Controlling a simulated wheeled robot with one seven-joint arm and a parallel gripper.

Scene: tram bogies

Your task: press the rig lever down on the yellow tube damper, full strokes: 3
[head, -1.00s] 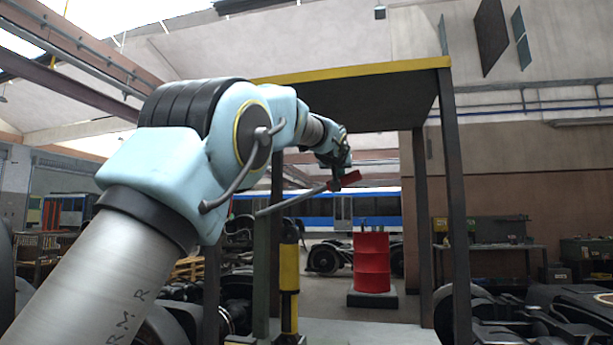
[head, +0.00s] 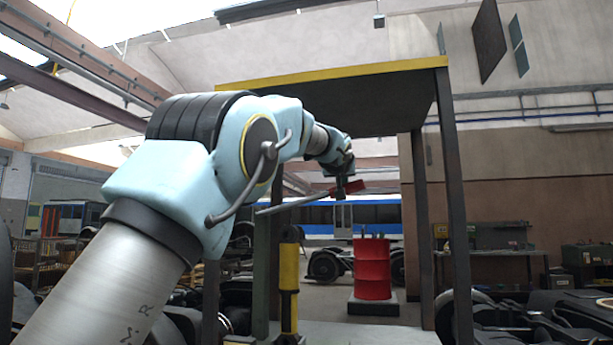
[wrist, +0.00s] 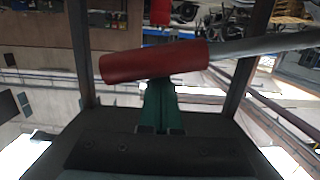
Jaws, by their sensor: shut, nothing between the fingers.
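The rig lever is a grey rod (head: 290,205) with a red grip (head: 350,187) at its right end; it slopes gently up to the right. The red grip (wrist: 155,62) lies across the wrist view. The yellow tube damper (head: 289,270) stands upright below the rod's left part, with dark upper and lower ends. My gripper (head: 341,183) is at the red grip in the head view. Its green fingers (wrist: 160,90) are shut with nothing between them, and their tips meet the grip's edge in the wrist view. Whether they touch it I cannot tell for certain.
A frame with dark posts (head: 455,200) and a yellow-edged roof (head: 330,74) stands around the rig. A red drum (head: 372,270) stands behind on a plinth. Dark bogie parts (head: 540,310) lie at lower right. A workbench (head: 490,252) stands by the back wall.

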